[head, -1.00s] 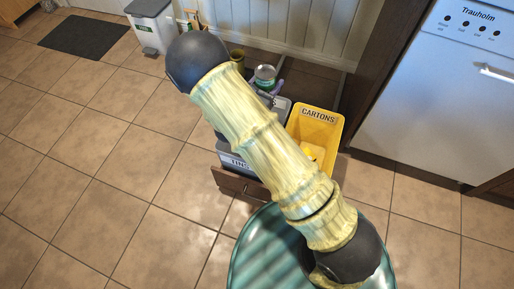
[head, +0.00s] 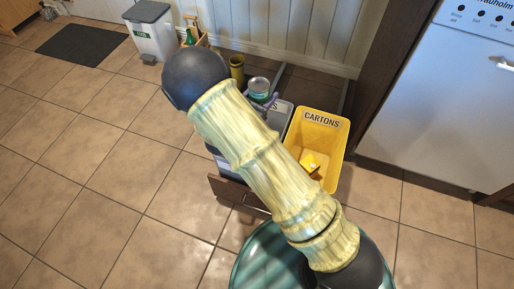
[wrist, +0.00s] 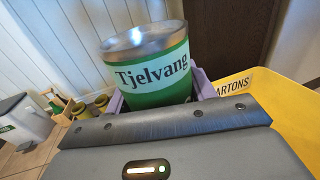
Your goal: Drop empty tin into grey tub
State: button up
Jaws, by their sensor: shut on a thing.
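The tin (wrist: 155,75) is green with a white "Tjelvang" label and a bare metal top. My gripper (wrist: 160,92) is shut on it, with a purple finger on each side. In the head view the tin (head: 259,86) is upright near the back end of the grey tub (head: 283,115). My arm covers much of that tub, so its inside is mostly hidden. I cannot tell how high the tin is above the rim.
A yellow tub (head: 335,133) marked "CARTONS" stands right of the grey tub, with a yellow carton (head: 312,163) inside. A wooden drawer front (head: 236,192) is before the tubs. A white bin (head: 151,35) and dishwasher (head: 440,110) stand farther off.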

jog(key=shift+f+b, duration=1.85)
jog(key=shift+f, duration=0.5)
jog(key=o, duration=1.1)
jog(key=shift+c, duration=0.2)
jog(key=p+v, duration=0.8)
jog(key=v, duration=0.9)
jog(key=shift+s+a, duration=0.2)
jog(key=shift+s, duration=0.05)
